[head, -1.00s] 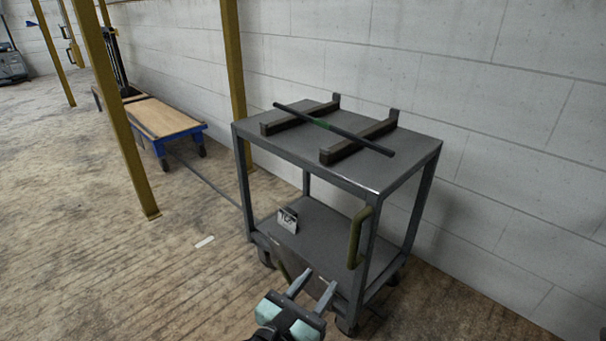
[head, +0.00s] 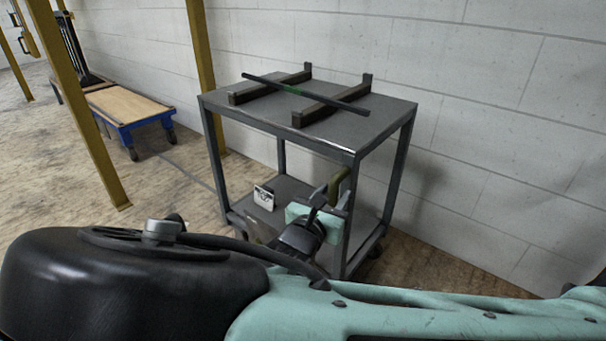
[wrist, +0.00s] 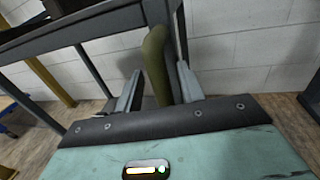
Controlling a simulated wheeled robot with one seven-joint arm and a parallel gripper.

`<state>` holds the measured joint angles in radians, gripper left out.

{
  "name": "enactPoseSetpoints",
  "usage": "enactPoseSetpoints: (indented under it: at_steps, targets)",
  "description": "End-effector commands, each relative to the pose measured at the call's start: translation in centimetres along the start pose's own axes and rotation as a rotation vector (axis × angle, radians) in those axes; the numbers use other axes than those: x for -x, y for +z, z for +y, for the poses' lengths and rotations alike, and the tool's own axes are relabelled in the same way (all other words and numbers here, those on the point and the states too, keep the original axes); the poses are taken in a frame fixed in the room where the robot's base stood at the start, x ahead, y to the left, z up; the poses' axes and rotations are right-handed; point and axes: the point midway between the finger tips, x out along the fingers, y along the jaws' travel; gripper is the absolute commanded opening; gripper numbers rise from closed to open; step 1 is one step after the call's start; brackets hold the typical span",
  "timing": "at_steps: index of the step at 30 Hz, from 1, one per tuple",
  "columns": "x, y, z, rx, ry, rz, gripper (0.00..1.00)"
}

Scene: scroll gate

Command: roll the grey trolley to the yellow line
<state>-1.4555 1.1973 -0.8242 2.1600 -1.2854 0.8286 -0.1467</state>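The grey trolley (head: 350,130) stands beside the block wall, with a flat top and a lower shelf; its frame also shows in the wrist view (wrist: 85,25). An olive-green upright handle (wrist: 156,65) is on its near right corner post. My gripper (wrist: 160,82) is open, with one finger on each side of the handle and small gaps showing. In the head view my gripper (head: 332,190) is at the handle and partly covers it. A yellow line on the floor is not visible in these frames.
On the trolley top, a dark rod (head: 300,92) lies across two brackets (head: 332,102). A small white-faced card (head: 264,197) stands on the lower shelf. Yellow posts (head: 80,110) and a blue cart with a wooden deck (head: 125,104) are at left. Floor between them is open.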

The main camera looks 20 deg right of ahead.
Motion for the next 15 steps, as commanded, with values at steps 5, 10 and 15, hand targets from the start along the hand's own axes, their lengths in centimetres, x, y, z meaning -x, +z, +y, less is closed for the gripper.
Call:
enactPoseSetpoints:
  at_steps: [5,10,15]
  targets:
    - [-0.65,0.02,-0.03,0.000,-0.001,0.001,0.39]
    - [-0.64,0.07,-0.02,0.000,-0.001,0.001,0.39]
    - [-0.62,0.06,-0.02,0.000,-0.001,0.001,0.03]
